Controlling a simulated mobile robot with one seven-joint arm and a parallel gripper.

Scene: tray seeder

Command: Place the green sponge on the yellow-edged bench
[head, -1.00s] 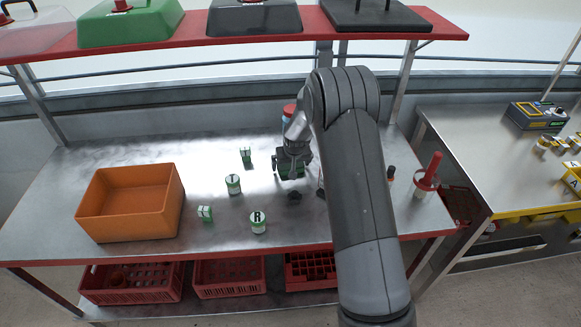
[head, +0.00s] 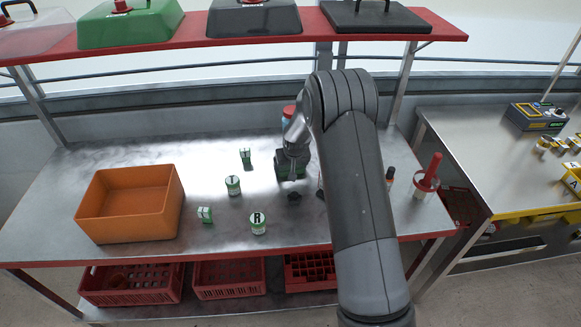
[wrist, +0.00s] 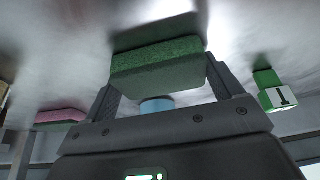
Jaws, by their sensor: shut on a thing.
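The green sponge (wrist: 158,66) is between the two fingers of my gripper (wrist: 160,80) in the wrist view, with a finger against each end. In the head view my gripper (head: 292,158) is low over the red-edged table, and the sponge shows as a dark green patch (head: 288,172) at its tip, partly hidden. I cannot tell whether the sponge still touches the table. The yellow-edged bench (head: 462,140) stands to the right, apart from my gripper.
An orange bin (head: 130,235) and several green-and-white containers (head: 258,224) stand left of my gripper. A red-handled item (head: 428,178) stands near the table's right end. A red shelf (head: 330,35) with lids runs above. A control box (head: 538,115) and yellow parts occupy the bench's right; its left top is clear.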

